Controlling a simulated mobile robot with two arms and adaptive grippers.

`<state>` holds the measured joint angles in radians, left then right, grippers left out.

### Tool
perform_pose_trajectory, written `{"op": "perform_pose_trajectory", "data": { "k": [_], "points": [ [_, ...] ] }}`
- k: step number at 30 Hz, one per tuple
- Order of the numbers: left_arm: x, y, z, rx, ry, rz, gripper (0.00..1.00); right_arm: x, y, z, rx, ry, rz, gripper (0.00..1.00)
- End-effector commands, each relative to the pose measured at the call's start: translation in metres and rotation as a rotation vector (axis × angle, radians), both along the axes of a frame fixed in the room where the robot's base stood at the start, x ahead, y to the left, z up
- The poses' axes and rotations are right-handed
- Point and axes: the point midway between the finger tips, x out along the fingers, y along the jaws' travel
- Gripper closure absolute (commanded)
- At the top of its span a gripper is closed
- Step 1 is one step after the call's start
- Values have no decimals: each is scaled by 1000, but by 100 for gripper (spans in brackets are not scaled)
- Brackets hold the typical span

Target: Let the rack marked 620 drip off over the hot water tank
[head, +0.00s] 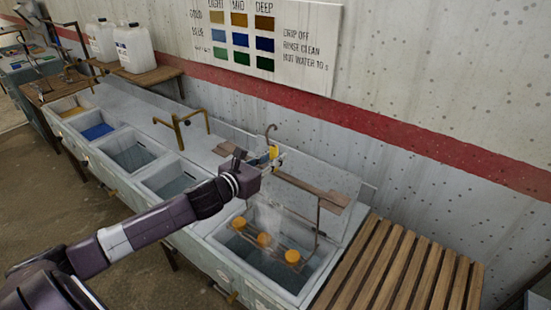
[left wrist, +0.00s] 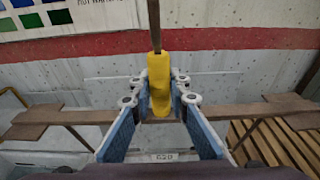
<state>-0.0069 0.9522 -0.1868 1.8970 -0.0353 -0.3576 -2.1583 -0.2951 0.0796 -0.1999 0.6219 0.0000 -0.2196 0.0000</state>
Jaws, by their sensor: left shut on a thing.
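My left gripper (head: 266,160) is shut on the yellow grip (left wrist: 160,85) of the rack, below its hook (head: 270,130). A small tag reading 620 (left wrist: 163,157) shows in the left wrist view. The rack has a brown crossbar (head: 310,188) with thin wires running down. Three orange pieces (head: 264,239) at its lower end show within the opening of the steaming hot water tank (head: 303,298). I cannot tell exactly how high they are above the water. The hook looks free of any rail. My right gripper is not in view.
Other tanks (head: 130,152) run to the left along the wall, one with blue liquid. A brass tap (head: 180,128) stands behind them. A slatted wooden bench (head: 400,270) stands to the right, empty. White canisters (head: 133,48) stand on a shelf. A colour chart hangs on the wall.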

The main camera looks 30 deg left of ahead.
Motion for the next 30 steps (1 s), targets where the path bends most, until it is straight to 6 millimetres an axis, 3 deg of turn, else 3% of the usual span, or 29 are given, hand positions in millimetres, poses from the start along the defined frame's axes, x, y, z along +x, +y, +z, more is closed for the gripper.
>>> {"op": "perform_pose_trajectory", "data": {
  "k": [1,3,24,30],
  "points": [
    [1,0,8,3,-10,-2,96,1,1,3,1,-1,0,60],
    [1,0,9,3,-10,-3,100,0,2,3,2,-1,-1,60],
    [-5,-1,8,4,-10,-3,100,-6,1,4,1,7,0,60],
    [-5,0,-14,3,-9,-2,100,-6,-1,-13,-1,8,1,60]
  ]
}}
